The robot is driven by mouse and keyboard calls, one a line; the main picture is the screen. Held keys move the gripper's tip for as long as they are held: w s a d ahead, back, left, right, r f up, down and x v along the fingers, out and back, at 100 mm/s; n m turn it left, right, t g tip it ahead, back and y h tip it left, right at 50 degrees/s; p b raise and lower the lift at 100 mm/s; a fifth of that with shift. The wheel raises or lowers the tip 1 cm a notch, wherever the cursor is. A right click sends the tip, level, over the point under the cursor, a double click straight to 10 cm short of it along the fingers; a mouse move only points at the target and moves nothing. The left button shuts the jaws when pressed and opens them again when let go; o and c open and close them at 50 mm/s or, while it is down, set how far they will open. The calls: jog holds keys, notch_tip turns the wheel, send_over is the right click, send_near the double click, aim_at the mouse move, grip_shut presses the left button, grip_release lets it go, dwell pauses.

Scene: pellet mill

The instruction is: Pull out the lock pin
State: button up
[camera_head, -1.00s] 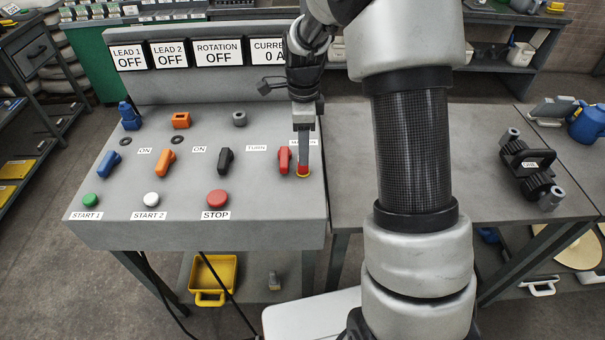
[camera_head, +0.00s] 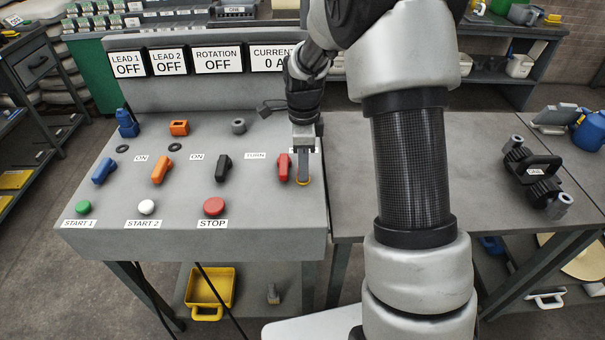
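A control desk (camera_head: 100,225) with switches and buttons stands at left. My gripper (camera_head: 302,176) points down at its right end, just right of the red switch (camera_head: 284,168). The fingers reach down to a small fitting with a yellow ring (camera_head: 302,182) at its base. I take this fitting for the lock pin, but no label confirms it. The fingers hide its upper part. I cannot tell whether they are closed on it. The sign behind the gripper is mostly covered.
Blue (camera_head: 104,171), orange (camera_head: 160,169) and black (camera_head: 223,167) switches stand left of the red one. Below are green (camera_head: 83,207), white (camera_head: 147,207) and red (camera_head: 214,206) buttons. A bench (camera_head: 345,165) at right carries a black device (camera_head: 532,176). My arm hides part of it.

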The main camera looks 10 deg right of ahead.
jog(key=shift+r, duration=0.1)
grip_shut()
jog(key=shift+r+p, duration=2.1)
jog(key=shift+r, duration=0.85)
